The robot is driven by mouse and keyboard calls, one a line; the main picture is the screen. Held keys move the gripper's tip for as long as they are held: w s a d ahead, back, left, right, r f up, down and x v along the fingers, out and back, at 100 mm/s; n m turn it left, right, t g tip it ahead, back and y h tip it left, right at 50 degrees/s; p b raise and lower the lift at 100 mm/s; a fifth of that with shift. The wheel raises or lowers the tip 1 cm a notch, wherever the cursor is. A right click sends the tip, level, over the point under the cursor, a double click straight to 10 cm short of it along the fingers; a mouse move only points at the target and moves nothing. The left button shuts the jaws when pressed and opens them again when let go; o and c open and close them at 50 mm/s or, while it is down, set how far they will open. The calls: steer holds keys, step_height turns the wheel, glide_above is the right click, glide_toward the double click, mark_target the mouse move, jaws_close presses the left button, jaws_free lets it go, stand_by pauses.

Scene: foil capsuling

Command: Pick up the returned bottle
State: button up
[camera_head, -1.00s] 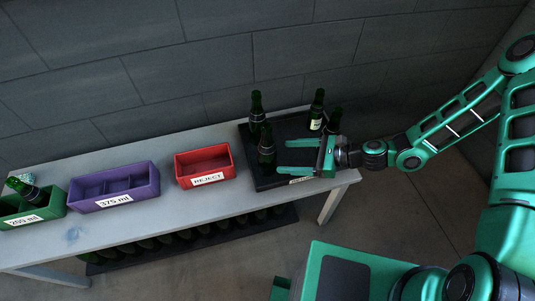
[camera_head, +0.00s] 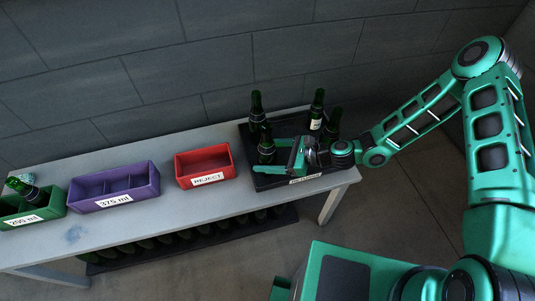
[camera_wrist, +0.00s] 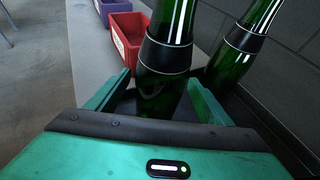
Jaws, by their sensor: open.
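Several dark green bottles stand on a black tray (camera_head: 287,183) at the right end of the table. The front-left bottle (camera_head: 266,145) is upright and has a dark band round it. My gripper (camera_head: 262,157) is low at this bottle, with its fingers reaching left on either side of it. The frames do not plainly mark which bottle is the returned one.
Another bottle (camera_wrist: 241,45) stands close on the right in the wrist view. More bottles are at the back left (camera_head: 257,106) and right (camera_head: 316,105). A red REJECT bin (camera_head: 207,181), a purple 375 ml bin (camera_head: 115,201) and a green 200 ml bin (camera_head: 30,222) stand leftward.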

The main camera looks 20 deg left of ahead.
steer(key=shift+c, duration=0.7)
steer(key=c, duration=1.4)
steer(key=shift+r, duration=0.15)
